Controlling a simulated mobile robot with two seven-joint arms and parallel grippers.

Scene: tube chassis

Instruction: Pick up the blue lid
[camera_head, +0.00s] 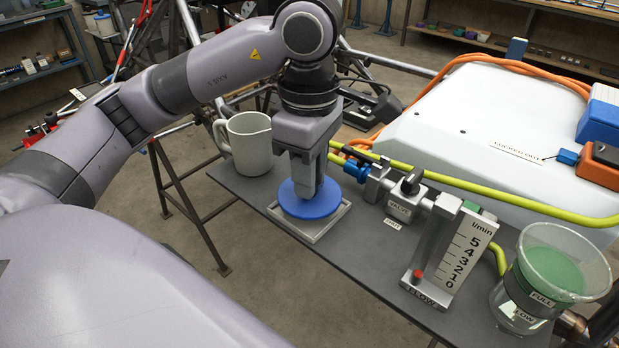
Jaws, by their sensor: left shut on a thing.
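The blue lid (311,206) is a flat round disc at the middle of the camera_head view. It is over a square light-grey tray (318,232) on the dark table; I cannot tell whether it touches the tray. My left gripper (309,192) points straight down from above and is shut on the middle of the lid, at what looks like a grip there. The fingers hide that part of the lid. My right gripper is not in view.
A white mug (247,143) stands left of my left gripper. A valve assembly (403,205), a flow meter (447,258) and a clear beaker (547,280) with a green level stand to the right. A yellow hose (480,192) runs behind, beside a large white case (480,125).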

